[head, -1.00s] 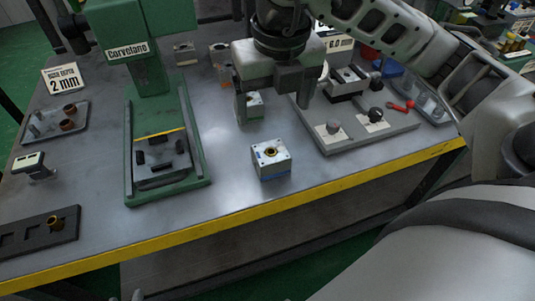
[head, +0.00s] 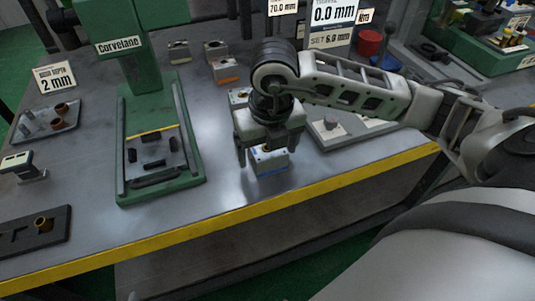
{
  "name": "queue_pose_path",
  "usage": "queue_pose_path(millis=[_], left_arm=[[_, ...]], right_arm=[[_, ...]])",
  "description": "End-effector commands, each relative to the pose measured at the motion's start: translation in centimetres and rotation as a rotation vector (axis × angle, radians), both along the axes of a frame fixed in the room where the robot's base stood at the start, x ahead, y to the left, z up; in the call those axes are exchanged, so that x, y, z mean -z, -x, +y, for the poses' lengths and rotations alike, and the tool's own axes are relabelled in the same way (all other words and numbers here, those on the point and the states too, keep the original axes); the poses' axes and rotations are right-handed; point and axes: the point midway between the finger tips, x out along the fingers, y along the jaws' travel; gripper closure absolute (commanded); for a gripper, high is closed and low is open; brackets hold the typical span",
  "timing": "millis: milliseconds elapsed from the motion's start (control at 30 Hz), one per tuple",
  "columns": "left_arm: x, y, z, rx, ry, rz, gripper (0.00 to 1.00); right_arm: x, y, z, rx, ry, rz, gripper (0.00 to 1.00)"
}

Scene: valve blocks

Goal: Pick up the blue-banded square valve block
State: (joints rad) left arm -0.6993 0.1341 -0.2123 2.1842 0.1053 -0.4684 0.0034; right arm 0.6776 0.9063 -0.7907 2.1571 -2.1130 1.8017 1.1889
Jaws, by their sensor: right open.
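The blue-banded square valve block (head: 270,164) stands upright on the grey bench near its yellow front edge. My right gripper (head: 267,154) is directly over it, pointing down and open, and hides most of its top. One finger shows to the left of the block and the other at its right; I cannot tell whether either touches it. Another block (head: 238,98) stands behind, partly hidden by my right arm; its band is hard to make out. My left gripper is not in view.
A green press (head: 190,135) stands to the left. Behind are an orange-banded block (head: 227,74) and grey blocks (head: 178,52). A grey fixture plate (head: 330,140) lies close on the right, partly under my arm. Bench left of the block is clear.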

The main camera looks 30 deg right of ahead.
Motion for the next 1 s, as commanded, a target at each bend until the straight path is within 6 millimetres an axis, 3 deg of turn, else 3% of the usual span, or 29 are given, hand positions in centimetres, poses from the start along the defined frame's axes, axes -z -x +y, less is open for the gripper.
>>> queue_pose_path(millis=[233, 400, 467, 767, 1000], left_arm=[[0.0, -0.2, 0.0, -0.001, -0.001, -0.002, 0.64], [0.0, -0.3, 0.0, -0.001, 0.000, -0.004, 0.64], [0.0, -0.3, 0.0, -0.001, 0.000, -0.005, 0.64], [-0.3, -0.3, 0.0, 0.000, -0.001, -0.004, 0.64], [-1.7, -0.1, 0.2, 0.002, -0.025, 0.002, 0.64]], right_arm=[[0.2, 0.0, 0.0, -0.001, -0.001, 0.000, 0.19], [0.2, 0.0, 0.0, 0.000, -0.001, 0.000, 0.66], [0.1, 0.0, 0.0, 0.000, -0.001, 0.000, 0.79], [-0.3, -0.1, 0.0, 0.000, -0.001, -0.003, 0.79], [-3.2, -0.2, 0.1, 0.000, -0.003, -0.006, 0.79]])
